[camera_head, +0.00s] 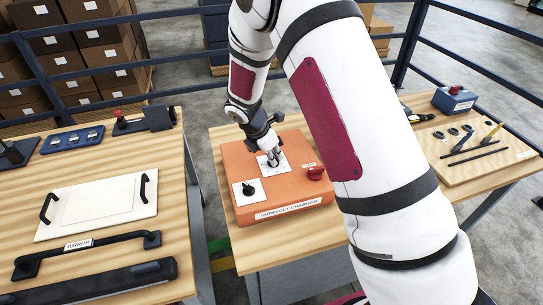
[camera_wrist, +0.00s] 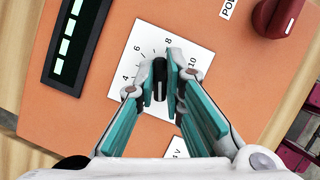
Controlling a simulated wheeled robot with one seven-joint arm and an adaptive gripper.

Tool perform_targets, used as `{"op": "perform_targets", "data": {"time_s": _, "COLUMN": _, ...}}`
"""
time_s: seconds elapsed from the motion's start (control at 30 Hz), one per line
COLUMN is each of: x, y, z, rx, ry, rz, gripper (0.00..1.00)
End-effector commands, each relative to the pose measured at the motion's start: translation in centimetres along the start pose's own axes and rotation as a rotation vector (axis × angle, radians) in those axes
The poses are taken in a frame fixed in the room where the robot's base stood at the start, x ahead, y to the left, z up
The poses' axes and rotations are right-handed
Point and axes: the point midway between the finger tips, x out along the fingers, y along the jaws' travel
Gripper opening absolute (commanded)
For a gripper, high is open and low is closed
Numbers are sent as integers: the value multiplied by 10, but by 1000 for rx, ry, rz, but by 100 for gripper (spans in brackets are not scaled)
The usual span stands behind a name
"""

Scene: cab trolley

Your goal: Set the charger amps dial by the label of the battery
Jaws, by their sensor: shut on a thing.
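The orange charger (camera_head: 290,205), labelled "TARNVOLT CHARGER", sits on the middle wooden table. My gripper (camera_head: 271,158) reaches down onto the white dial plate near its middle. In the wrist view my gripper (camera_wrist: 162,80) has its fingers shut on the sides of a black dial knob (camera_wrist: 159,78). The dial plate (camera_wrist: 118,88) shows 4, 6, 8 and 10. The knob's white line lies roughly toward the gap between 6 and 8; the exact setting is unclear. A second black knob (camera_head: 248,189) is at the front left. No readable battery label shows.
A red switch (camera_head: 315,173) stands on the charger's right. A dark panel with light bars (camera_wrist: 75,45) shows in the wrist view. A blue box with a red knob (camera_head: 454,99) and a tool board (camera_head: 470,150) are at right. The left table (camera_head: 180,210) holds handles and a panel.

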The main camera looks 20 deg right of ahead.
Motion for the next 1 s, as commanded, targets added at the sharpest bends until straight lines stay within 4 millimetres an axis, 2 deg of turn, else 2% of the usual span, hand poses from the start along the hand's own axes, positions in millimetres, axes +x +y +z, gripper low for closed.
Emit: {"op": "perform_targets", "data": {"time_s": 1.0, "x": 3, "y": 5, "z": 2, "rx": 894, "ry": 1, "rz": -368, "gripper": 0}}
